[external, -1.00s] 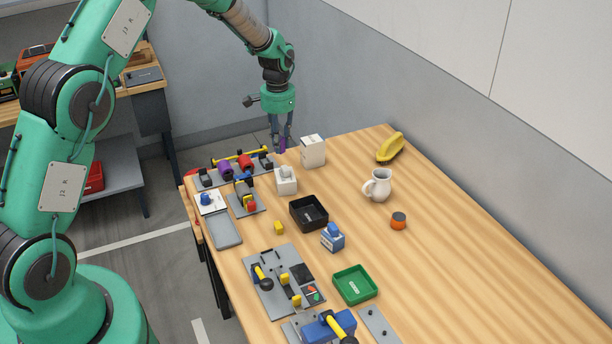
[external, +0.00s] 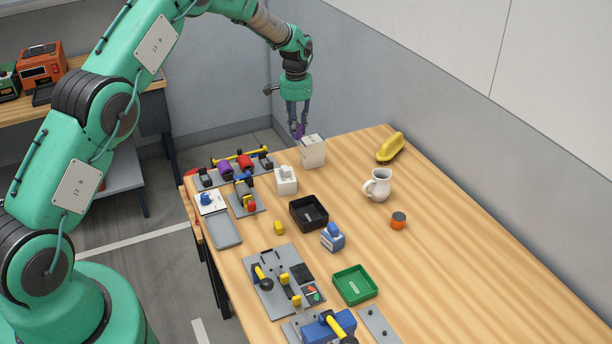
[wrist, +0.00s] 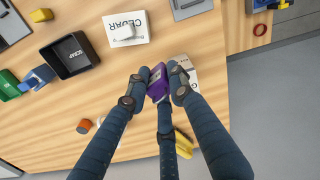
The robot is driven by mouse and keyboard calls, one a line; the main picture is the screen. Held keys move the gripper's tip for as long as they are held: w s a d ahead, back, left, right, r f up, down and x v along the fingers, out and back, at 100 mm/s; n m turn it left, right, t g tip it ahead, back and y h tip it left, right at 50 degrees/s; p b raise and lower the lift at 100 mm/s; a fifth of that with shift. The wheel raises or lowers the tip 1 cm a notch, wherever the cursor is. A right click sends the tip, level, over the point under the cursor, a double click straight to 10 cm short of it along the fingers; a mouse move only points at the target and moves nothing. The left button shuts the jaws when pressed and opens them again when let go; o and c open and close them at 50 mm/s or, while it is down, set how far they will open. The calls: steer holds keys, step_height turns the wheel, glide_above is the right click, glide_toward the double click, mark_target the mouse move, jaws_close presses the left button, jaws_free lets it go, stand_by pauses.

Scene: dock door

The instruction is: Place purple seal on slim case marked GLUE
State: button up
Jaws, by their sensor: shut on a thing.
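My gripper (external: 298,134) is shut on the purple seal (wrist: 158,82); in the wrist view it sits between the fingertips (wrist: 160,78). The gripper holds it in the air at the far end of the table, over or just beside a tall, slim white case (external: 314,154). That case also shows in the wrist view (wrist: 190,72), partly hidden by a finger, with dark lettering too covered to read surely. A second white case (wrist: 140,22), marked CEDAR, stands nearby with a white piece on top; it also shows in the external view (external: 286,184).
A rack (external: 215,180) with coloured pieces is at the left edge. Open wood lies right of the white cases.

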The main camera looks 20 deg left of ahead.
steer(key=shift+w+d+f, duration=0.15)
steer(key=shift+w+d, duration=0.05)
steer(key=shift+w, duration=1.15)
steer(key=shift+w+d+f, duration=0.1)
steer(key=shift+w+d, duration=0.1)
steer(key=shift+w, duration=1.15)
steer(key=shift+f+p, duration=0.5)
steer(key=shift+f, duration=1.25)
steer(key=shift+f, duration=0.1)
steer(key=o, duration=0.9)
steer(key=shift+o, duration=0.2)
step_height(320, 180, up, 12)
steer(key=b, duration=0.1)
